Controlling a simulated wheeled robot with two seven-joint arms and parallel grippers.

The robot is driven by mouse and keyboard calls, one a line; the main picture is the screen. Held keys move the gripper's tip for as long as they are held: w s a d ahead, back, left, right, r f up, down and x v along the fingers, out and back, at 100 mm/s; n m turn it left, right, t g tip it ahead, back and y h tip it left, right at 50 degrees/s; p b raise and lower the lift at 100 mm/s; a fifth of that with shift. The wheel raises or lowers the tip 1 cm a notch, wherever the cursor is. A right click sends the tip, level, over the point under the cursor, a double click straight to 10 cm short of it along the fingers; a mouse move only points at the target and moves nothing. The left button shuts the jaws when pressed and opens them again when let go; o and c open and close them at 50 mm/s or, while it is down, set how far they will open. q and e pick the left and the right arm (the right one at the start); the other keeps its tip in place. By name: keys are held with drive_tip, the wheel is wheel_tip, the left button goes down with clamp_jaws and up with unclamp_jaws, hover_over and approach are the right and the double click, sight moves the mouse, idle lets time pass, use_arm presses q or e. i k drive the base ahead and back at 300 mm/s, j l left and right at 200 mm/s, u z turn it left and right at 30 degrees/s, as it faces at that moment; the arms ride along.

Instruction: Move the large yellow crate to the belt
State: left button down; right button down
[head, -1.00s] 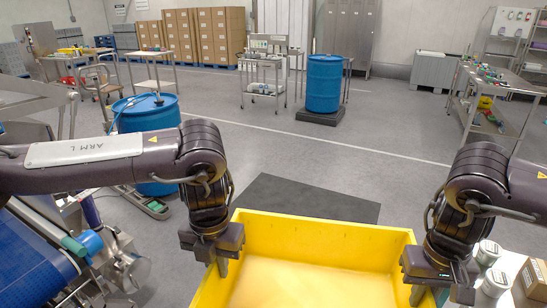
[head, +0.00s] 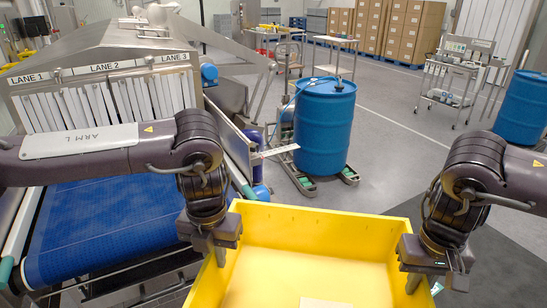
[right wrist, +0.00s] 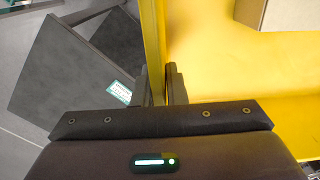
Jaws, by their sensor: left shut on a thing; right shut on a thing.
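The large yellow crate (head: 320,222) is held up in front of me at the bottom of the head view. My left gripper (head: 218,254) is shut on its left wall and my right gripper (head: 412,282) is shut on its right wall. The right wrist view shows the fingers (right wrist: 160,88) on both sides of the crate's wall (right wrist: 154,40). A pale flat-topped item (head: 325,302) lies inside the crate, partly cut off by the frame. The blue belt (head: 100,232) is to the left, beyond and beneath my left arm.
A tunnel with hanging strips (head: 95,105) and signs for lanes 1 to 3 stands over the belt's far end. A blue drum (head: 323,125) on a wheeled base stands beyond the crate. A metal cart (head: 460,75) is further back. Grey floor (head: 400,150) is open to the right.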

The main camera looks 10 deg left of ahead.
sight(135, 187)
drive_tip(key=u, duration=1.15)
